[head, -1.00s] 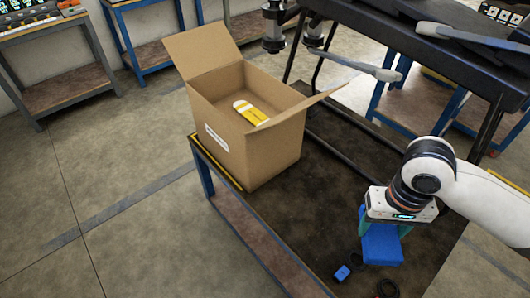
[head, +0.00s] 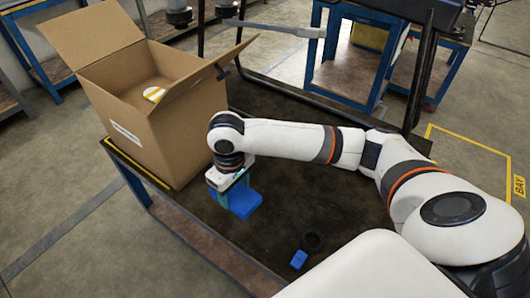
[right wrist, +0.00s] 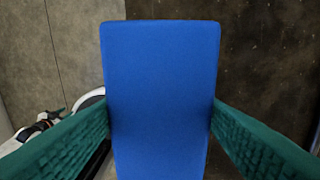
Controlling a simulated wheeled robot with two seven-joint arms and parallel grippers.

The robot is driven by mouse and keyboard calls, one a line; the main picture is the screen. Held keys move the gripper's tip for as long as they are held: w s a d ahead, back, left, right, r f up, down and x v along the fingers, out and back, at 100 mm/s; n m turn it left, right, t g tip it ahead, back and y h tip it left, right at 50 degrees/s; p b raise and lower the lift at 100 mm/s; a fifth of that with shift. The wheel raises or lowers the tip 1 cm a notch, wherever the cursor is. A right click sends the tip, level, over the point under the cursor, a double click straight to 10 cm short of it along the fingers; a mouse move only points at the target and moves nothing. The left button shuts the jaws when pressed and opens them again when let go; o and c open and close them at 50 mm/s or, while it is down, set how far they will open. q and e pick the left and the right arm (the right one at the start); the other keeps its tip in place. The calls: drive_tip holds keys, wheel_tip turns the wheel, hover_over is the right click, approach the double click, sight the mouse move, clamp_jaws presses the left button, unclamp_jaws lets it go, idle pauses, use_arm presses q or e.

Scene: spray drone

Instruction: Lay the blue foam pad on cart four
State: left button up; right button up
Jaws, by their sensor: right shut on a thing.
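The blue foam pad (head: 243,203) is held by my right gripper (head: 234,184). In the right wrist view the pad (right wrist: 160,85) is a flat blue block between two teal ribbed fingers, which are shut on its sides. The gripper points down over the dark top of a cart (head: 285,205) with a blue frame, near its left edge. I cannot tell whether the pad touches the top. No number shows on this cart, so I cannot tell whether it is cart four. My left gripper is not in view.
An open cardboard box (head: 150,115) with a yellow-and-white item (head: 154,94) inside stands left of the gripper. A small blue block (head: 299,259) and a black ring (head: 312,239) lie on the cart. Another blue-framed cart (head: 345,70) stands behind.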

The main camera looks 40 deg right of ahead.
drive_tip(key=shift+n, duration=0.3)
drive_tip(key=f, duration=0.3)
drive_tip(key=f+b, duration=0.1)
drive_tip(key=f, duration=0.2)
drive_tip(key=f+b, duration=0.1)
drive_tip(key=f, duration=0.2)
drive_tip(key=shift+w+d, duration=0.2)
drive_tip(key=shift+w, duration=0.2)
wheel_tip(320, 180, down, 5)
drive_tip(key=shift+r+b, duration=0.1)
drive_tip(key=shift+b, duration=0.2)
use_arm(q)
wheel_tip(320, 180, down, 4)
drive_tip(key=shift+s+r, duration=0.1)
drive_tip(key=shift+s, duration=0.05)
use_arm(e)
drive_tip(key=o, duration=0.9)
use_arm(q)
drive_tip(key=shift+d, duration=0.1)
use_arm(e)
drive_tip(key=shift+o, duration=0.2)
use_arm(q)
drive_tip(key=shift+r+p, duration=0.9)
use_arm(e)
wheel_tip(320, 180, up, 12)
drive_tip(key=shift+r, duration=0.1)
